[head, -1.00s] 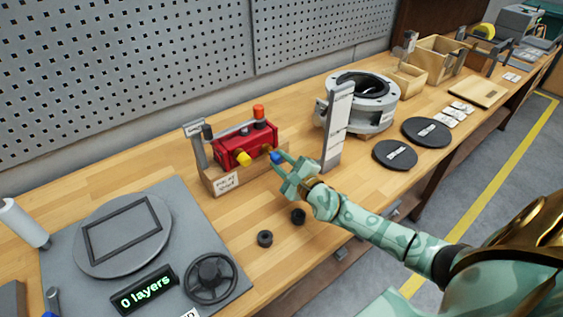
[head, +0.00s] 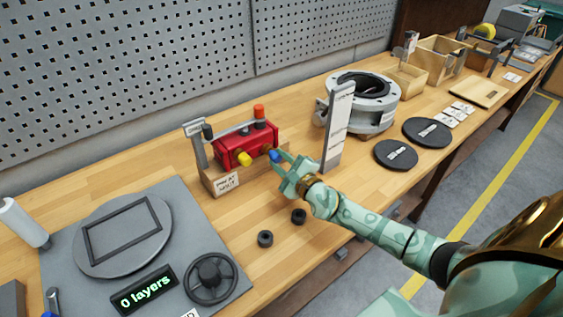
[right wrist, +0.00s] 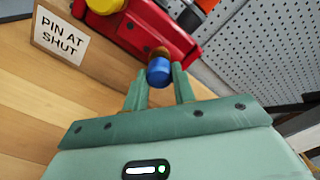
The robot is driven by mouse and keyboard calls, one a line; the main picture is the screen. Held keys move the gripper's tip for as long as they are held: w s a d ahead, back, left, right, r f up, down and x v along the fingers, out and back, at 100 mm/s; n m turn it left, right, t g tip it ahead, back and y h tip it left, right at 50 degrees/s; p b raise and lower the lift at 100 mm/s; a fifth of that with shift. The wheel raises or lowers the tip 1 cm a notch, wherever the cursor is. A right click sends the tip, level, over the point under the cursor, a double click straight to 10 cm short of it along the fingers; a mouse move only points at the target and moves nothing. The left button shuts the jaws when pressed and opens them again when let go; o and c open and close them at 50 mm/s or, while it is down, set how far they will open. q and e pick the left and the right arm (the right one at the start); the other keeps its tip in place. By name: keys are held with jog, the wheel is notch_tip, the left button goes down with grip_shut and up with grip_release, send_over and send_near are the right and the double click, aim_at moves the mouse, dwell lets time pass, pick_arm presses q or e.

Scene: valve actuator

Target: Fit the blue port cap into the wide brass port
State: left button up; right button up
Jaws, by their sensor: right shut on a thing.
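The red valve actuator (head: 235,146) sits in a wooden stand on the bench; it also shows in the right wrist view (right wrist: 178,34). Its front has a yellow cap (head: 244,159) at the left and the brass port (head: 266,149) at the right. My right gripper (head: 281,160) is shut on the blue port cap (head: 274,156). In the right wrist view the blue cap (right wrist: 159,72) is between the fingertips, right in front of the brass port (right wrist: 159,51), in line with it. I cannot tell whether they touch. My left gripper is not in view.
A tall grey labelled plate (head: 338,125) stands just right of my right gripper. Two black rings (head: 265,238) (head: 298,216) lie in front. A grey flanged housing (head: 375,115) and black discs (head: 396,154) are to the right. A "PIN AT SHUT" sign (head: 226,184) fronts the stand.

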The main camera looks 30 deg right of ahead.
jog(key=shift+w+b, duration=0.3)
jog(key=shift+w, duration=0.55)
jog(key=o, duration=1)
jog(key=shift+s, duration=0.1)
jog(key=shift+s, duration=0.35)
jog(key=s, duration=0.5)
jog(key=s+p, duration=0.1)
jog(key=s, duration=0.4)
jog(key=s+d, duration=0.1)
jog(key=s, duration=0.4)
jog(key=shift+s, duration=0.2)
